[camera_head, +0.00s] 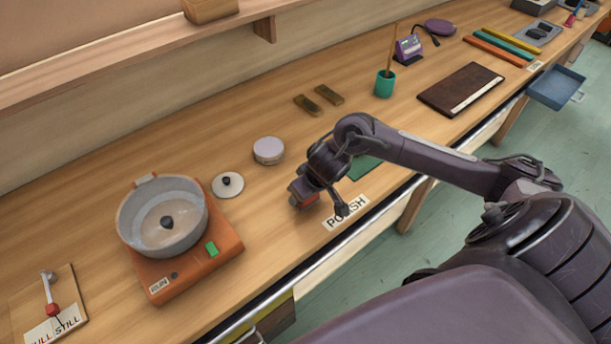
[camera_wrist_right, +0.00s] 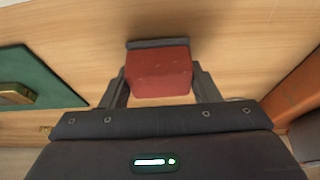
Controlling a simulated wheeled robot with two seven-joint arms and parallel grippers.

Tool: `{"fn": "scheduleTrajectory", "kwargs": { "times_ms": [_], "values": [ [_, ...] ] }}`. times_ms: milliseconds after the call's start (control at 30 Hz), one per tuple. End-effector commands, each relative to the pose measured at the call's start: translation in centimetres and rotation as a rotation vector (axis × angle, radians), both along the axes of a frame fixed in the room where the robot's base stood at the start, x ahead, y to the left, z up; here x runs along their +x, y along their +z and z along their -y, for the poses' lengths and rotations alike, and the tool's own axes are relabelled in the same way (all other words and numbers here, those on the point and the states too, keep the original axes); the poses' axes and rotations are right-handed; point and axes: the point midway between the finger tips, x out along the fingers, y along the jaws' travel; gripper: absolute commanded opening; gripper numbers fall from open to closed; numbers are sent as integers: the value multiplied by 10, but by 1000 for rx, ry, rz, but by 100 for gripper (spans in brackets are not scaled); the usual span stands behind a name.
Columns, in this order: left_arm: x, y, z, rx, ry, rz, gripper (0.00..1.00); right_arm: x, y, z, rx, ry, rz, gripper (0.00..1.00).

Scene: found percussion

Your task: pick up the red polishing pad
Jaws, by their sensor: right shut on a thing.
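The red polishing pad (camera_wrist_right: 158,76) is a small red block between the two dark fingers of my right gripper (camera_wrist_right: 160,88). The fingers close on it from both sides. My left gripper is not in view.
A green mat (camera_wrist_right: 42,75) lies beside the gripper, partly hidden by my arm in the head view. A round tin (camera_head: 268,150) and a white lid (camera_head: 222,190) are nearby.

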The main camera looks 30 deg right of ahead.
Motion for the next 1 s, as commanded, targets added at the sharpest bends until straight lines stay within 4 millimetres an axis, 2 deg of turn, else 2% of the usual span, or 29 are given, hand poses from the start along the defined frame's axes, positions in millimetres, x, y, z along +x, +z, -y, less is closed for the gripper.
{"fn": "scheduleTrajectory", "kwargs": {
  "times_ms": [167, 267, 400, 500, 600, 800, 1000],
  "values": [
    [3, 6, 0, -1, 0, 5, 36, 2, 25, 0, -1, 1, 6, 32],
    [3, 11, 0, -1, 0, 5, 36, 2, 48, 0, 0, 3, 8, 32],
    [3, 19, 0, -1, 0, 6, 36, 2, 91, 0, -2, 3, 10, 32],
    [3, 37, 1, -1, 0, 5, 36, 2, 127, 2, -6, 0, 10, 32],
    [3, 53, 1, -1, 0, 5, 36, 2, 154, 2, -6, 0, 7, 32],
    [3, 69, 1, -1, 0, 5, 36, 1, 184, 1, -2, 0, 4, 32],
    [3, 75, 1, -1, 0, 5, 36, 0, 195, 0, -1, 0, 2, 32]
  ]
}}
